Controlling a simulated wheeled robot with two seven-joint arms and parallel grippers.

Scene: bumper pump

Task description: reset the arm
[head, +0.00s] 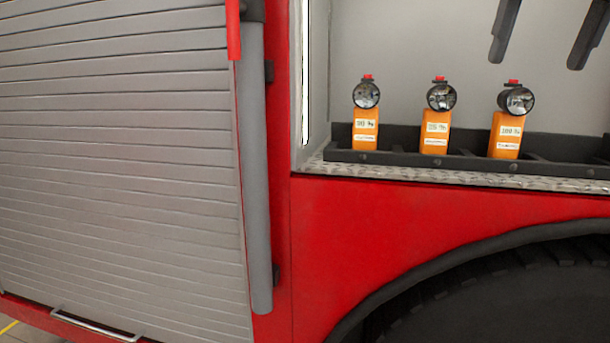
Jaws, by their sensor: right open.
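My right gripper (536,60) comes in from the top right of the head view. Its two dark fingers hang downward, spread wide apart, with nothing between them. Only the fingers show; the rest of it and the arm are cut off by the top edge. The fingers appear above the rightmost orange lamp, in front of the grey compartment wall. I see no contact with anything. My left gripper is out of view.
Three orange lamps (365,130) (435,134) (507,135) stand in a black rack (400,160) on the compartment floor. Below are a red body panel (370,225) and a black wheel arch (460,260). A grey roller shutter (120,150) and grey vertical tube (257,180) are at left.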

